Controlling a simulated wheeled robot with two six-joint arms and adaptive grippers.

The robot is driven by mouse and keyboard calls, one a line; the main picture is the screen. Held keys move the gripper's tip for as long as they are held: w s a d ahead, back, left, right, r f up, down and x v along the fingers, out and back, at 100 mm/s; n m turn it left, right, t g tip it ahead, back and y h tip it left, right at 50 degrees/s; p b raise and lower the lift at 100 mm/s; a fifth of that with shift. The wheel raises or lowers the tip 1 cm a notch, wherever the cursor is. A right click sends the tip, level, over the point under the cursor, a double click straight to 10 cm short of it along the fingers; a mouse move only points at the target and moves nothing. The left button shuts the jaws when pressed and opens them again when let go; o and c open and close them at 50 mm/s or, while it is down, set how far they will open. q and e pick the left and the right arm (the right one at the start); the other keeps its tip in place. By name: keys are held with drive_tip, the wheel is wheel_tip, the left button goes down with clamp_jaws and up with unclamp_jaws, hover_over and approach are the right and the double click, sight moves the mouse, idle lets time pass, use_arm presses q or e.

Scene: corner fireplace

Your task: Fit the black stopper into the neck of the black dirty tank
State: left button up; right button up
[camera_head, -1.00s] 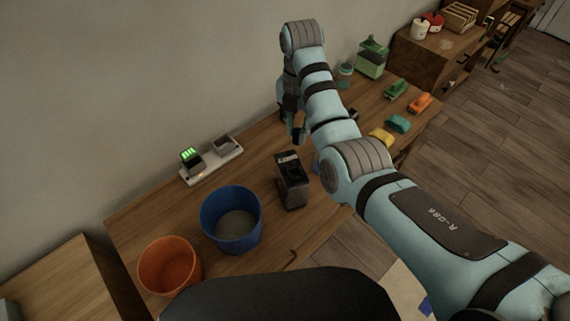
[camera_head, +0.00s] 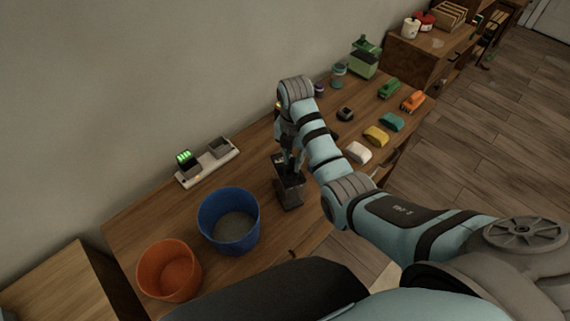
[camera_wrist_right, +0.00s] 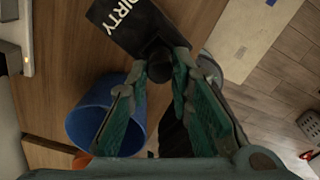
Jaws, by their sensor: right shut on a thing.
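The black dirty tank (camera_head: 289,195) stands upright on the wooden table, to the right of the blue bucket. Its body with the white word DIRTY (camera_wrist_right: 118,25) fills the top of the right wrist view. My right gripper (camera_head: 290,160) is directly at the top of the tank. In the wrist view its fingers (camera_wrist_right: 162,76) are shut on the black stopper (camera_wrist_right: 158,58), a dark round piece that overlaps the tank's edge there. The gripper hides the neck, so I cannot tell whether the stopper touches it or sits in it. My left gripper is not in view.
The blue bucket (camera_head: 228,248) and orange bucket (camera_head: 168,285) stand left of the tank. A charger with green lights (camera_head: 206,163) lies near the wall.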

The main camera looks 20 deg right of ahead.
sight(292, 160)
wheel_tip(292, 160, down, 3)
drive_tip(key=shift+f, duration=0.1)
drive_tip(key=shift+c, duration=0.6)
drive_tip(key=shift+s+a, duration=0.15)
drive_tip(key=shift+s, duration=0.05)
clamp_jaws()
drive_tip(key=o, duration=0.7)
unclamp_jaws()
drive_tip(key=shift+o, duration=1.2)
drive_tip(key=shift+w, duration=0.3)
